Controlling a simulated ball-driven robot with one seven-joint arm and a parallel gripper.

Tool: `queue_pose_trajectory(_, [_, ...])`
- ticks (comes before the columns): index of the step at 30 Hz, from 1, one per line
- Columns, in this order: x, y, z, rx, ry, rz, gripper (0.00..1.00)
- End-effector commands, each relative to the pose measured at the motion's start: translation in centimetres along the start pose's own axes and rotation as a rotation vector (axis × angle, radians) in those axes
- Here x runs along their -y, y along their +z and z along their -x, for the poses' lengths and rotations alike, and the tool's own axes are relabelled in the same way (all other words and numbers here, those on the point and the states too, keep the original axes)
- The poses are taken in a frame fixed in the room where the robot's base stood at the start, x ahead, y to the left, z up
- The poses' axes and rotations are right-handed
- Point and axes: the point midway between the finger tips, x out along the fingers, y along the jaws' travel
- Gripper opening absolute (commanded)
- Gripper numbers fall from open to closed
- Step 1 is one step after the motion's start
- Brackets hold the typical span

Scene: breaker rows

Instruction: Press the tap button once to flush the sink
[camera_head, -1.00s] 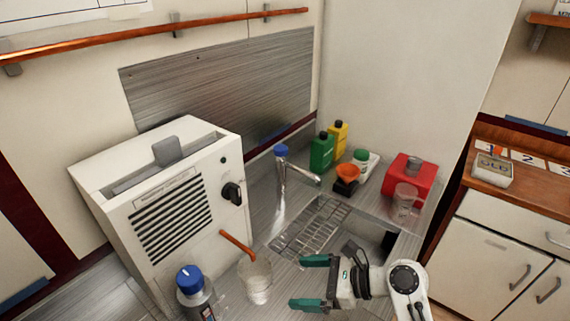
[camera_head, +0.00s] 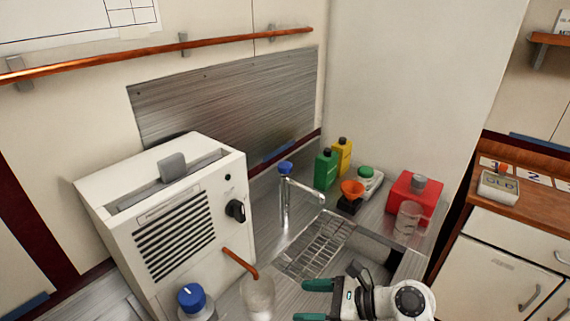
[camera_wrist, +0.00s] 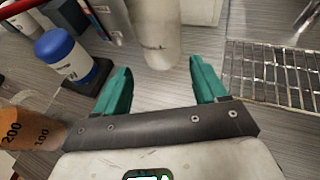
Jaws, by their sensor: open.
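The chrome tap (camera_head: 286,207) stands upright at the back left of the sink, its spout reaching right over the sink. The blue button (camera_head: 285,168) sits on top of the tap. The sink (camera_head: 372,247) has a wire rack (camera_head: 316,247) across its left part. My gripper (camera_head: 314,301) is open and empty, in front of the rack and apart from the tap, fingers pointing left in the head view. In the wrist view its two teal fingers (camera_wrist: 161,85) are spread with bare counter between them. The blue button is not visible in the wrist view.
A white machine (camera_head: 170,225) with an orange tube stands left of the tap. A clear beaker (camera_head: 257,296) and a blue-capped bottle (camera_head: 191,299) stand left of my gripper. Green (camera_head: 326,170) and yellow (camera_head: 342,154) bottles and a red box (camera_head: 407,196) stand behind the sink.

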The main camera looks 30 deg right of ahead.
Motion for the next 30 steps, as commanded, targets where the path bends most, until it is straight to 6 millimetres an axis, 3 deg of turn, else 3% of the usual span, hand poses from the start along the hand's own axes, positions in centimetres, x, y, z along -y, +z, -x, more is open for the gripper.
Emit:
queue_pose_trajectory(2, [0.00, 0.00, 0.00, 0.000, 0.000, 0.000, 0.64])
queue_pose_trajectory(22, [0.00, 0.00, 0.00, 0.000, 0.000, 0.000, 0.00])
queue_pose_trajectory(30, [0.00, 0.00, 0.00, 0.000, 0.000, 0.000, 0.00])
